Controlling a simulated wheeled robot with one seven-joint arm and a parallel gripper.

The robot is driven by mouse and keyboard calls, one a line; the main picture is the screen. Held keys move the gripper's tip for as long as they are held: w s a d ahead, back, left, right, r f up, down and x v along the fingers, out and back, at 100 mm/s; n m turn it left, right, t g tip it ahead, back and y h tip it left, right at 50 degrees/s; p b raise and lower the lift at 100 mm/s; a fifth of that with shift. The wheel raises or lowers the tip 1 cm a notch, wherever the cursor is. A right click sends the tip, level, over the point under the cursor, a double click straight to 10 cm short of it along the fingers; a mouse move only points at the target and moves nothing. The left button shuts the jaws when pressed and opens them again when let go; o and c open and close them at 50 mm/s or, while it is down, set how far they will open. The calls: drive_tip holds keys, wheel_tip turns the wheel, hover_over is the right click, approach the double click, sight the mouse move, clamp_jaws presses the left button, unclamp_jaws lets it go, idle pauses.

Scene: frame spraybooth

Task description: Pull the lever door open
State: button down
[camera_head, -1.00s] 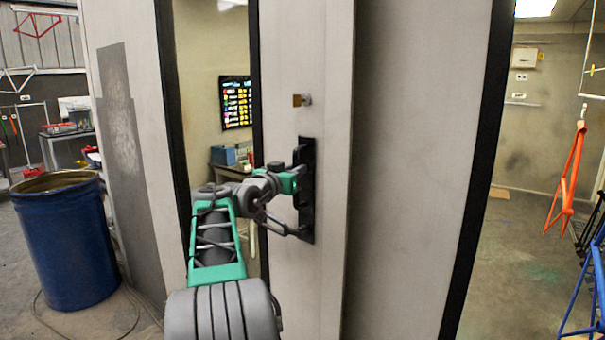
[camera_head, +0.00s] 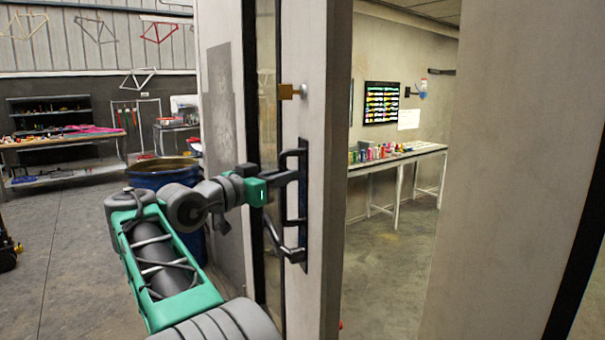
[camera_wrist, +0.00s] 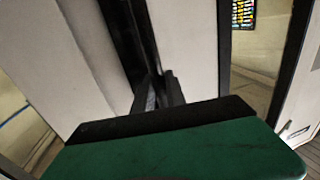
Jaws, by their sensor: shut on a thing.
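The lever door (camera_head: 325,130) is a pale grey panel with a dark-edged window; it stands ajar, with the room inside showing between its edge and the pale panel at the right. Its black handle (camera_head: 304,225) is on the door face, with a plate and a bent lower part. My gripper (camera_head: 290,177) reaches in from the left and is shut on the handle; the exact contact is hard to make out. In the wrist view the fingers (camera_wrist: 158,92) stand against the dark handle plate (camera_wrist: 128,40), and the green gripper body covers the bottom.
A brass-coloured lock piece (camera_head: 290,91) sits above the handle. A blue drum (camera_head: 160,172) stands behind my arm at the left. Inside, a workbench (camera_head: 395,158) with small bottles runs along the wall.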

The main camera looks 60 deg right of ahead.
drive_tip(key=shift+s+d+f, duration=0.25)
drive_tip(key=shift+d, duration=0.1)
drive_tip(key=c, duration=1.6)
unclamp_jaws()
drive_tip(key=shift+w+a, duration=0.15)
drive_tip(key=shift+a, duration=0.1)
drive_tip(key=shift+o, duration=1.1)
drive_tip(key=shift+c, duration=0.5)
